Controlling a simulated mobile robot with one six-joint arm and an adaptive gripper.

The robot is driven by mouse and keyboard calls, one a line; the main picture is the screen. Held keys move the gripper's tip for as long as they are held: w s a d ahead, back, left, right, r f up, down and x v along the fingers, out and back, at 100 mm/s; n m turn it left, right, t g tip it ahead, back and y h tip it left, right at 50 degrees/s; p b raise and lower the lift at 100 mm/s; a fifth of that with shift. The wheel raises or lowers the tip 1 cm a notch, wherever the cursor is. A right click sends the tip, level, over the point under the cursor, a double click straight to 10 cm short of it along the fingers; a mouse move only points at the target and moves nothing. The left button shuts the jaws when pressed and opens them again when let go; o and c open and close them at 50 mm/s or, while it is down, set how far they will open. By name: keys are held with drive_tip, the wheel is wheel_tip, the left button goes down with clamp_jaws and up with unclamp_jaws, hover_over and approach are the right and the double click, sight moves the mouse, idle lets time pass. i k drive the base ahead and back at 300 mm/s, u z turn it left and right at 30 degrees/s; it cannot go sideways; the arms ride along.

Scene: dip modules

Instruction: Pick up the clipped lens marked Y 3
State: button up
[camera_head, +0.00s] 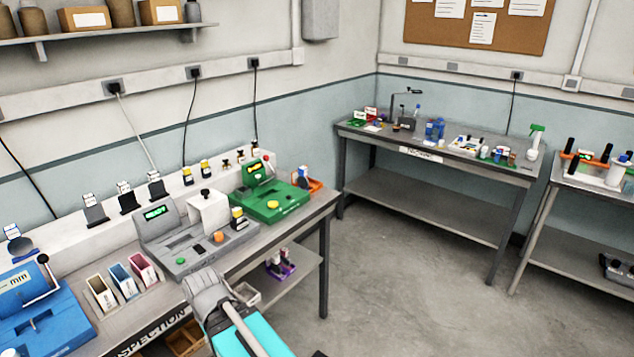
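I cannot pick out the lens marked Y 3, since every label here is too small to read. Small dark stands with white labelled cards, one of them this stand (96,213), line the back of the left bench (150,318). A round blue piece with a card (20,243) stands at the far left. Part of my arm shows at the bottom centre, over the front edge of the left bench. My gripper's fingers do not show.
On the left bench are a blue machine (45,312), a grey machine with a green READY display (180,240), a green machine (265,200) and narrow bins (102,294). A back table (440,155) and right table (590,178) hold small items. The floor (400,280) between is clear.

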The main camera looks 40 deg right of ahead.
sight(303, 181)
drive_tip(key=z, duration=1.1)
drive_tip(key=k, duration=0.65)
drive_tip(key=z, duration=0.35)
drive_tip(key=i, duration=2.1)
drive_tip(key=u, duration=0.65)
